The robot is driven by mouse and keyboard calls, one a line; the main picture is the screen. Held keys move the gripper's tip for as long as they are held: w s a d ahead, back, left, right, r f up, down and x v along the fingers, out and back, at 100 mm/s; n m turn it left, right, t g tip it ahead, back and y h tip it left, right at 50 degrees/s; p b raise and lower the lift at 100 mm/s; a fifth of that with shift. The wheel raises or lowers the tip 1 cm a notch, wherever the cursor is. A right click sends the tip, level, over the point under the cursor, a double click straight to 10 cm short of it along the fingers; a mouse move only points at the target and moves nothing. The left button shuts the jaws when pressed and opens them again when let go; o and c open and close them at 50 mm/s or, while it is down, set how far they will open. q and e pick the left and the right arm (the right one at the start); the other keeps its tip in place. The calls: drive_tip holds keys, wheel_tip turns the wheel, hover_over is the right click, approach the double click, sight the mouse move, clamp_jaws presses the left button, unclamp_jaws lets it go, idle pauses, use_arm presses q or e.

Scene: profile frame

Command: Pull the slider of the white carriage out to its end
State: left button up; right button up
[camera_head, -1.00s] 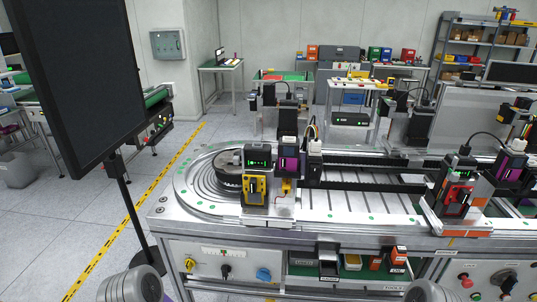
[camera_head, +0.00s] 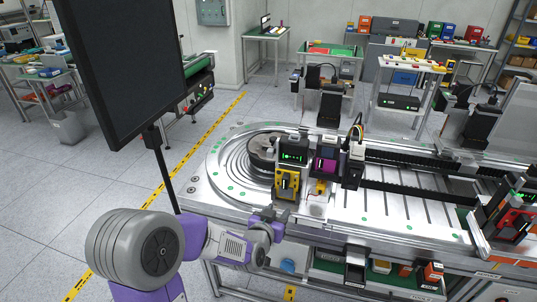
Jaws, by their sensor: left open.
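The white carriage (camera_head: 354,167) stands on the metal rail table, just right of the purple carriage (camera_head: 325,163). My left gripper (camera_head: 270,214) is open at the table's front edge, below and left of the carriages. It is apart from the white carriage, with the yellow carriage (camera_head: 286,186) nearer to it. My right gripper is out of view.
A red-orange carriage (camera_head: 512,222) stands at the far right of the table (camera_head: 385,215). A round turntable (camera_head: 262,152) lies at the left end. A large dark monitor (camera_head: 125,65) rises at left. Bins (camera_head: 382,266) sit under the front edge. The slotted plate right of the white carriage is clear.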

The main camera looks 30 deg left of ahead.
sight(270, 156)
use_arm(q)
drive_tip(key=s+a+r+n+t+y, duration=0.1)
drive_tip(key=a+r+t, duration=0.1)
drive_tip(key=r, duration=0.5)
drive_tip(key=a+r+t+y, duration=0.1)
drive_tip(key=a+r+t, duration=0.15)
drive_tip(key=r, duration=0.35)
drive_tip(key=shift+g, duration=0.45)
drive_tip(key=x, duration=0.7)
drive_tip(key=shift+w+a+r+p, duration=0.1)
drive_tip(key=shift+w+a+p, duration=0.1)
drive_tip(key=shift+a+p, duration=0.1)
clamp_jaws()
